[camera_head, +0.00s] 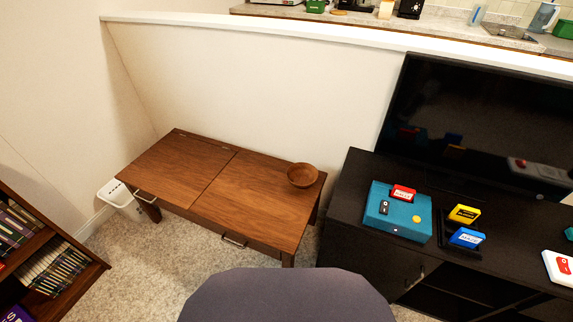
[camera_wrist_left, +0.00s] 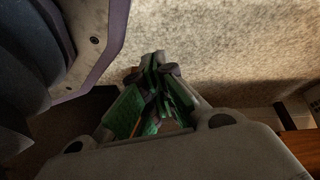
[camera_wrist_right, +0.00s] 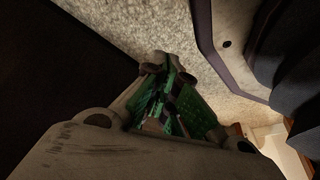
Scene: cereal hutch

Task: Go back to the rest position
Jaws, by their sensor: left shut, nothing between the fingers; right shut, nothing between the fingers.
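My left gripper (camera_wrist_left: 158,75) is shut and empty in the left wrist view, pointing down over the carpet close beside my own body. My right gripper (camera_wrist_right: 165,68) is shut and empty in the right wrist view, also over the carpet beside my body. Neither gripper shows in the head view, where only a dark rounded part of my own body stands at the bottom middle.
A wooden table (camera_head: 165,170) with a wooden bowl (camera_head: 302,175) stands ahead. A dark cabinet (camera_head: 350,200) at right bears a television (camera_head: 480,120), a teal box (camera_head: 395,222) and cartridges. A bookshelf (camera_head: 80,275) is at left. Carpet (camera_head: 150,265) lies open between.

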